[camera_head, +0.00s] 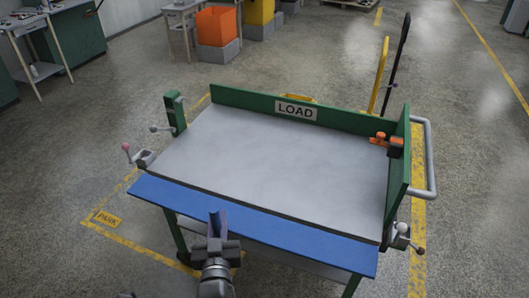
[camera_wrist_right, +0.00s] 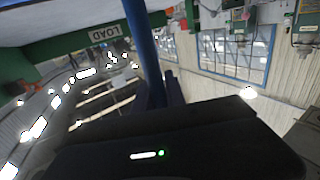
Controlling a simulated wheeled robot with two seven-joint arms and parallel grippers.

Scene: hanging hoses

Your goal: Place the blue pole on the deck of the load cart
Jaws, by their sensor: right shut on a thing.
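The load cart's deck (camera_head: 270,150) is flat, pale grey and bare, below a green back wall with a LOAD sign (camera_head: 295,111). My right gripper (camera_head: 218,240) is at the deck's front edge, left of its middle, over the cart's blue front strip (camera_head: 290,230). It is shut on the blue pole (camera_wrist_right: 145,50), which runs from the jaws to the top of the right wrist view. In the head view only a short dark blue piece of it (camera_head: 217,221) shows at the jaws; the rest is hidden or foreshortened.
A green post (camera_head: 175,114) stands at the deck's back left. An orange clamp (camera_head: 387,141) sits at the right green wall. Levers stick out at the front corners (camera_head: 130,150) and (camera_head: 415,245). A grey rail (camera_head: 432,160) is outside the right wall.

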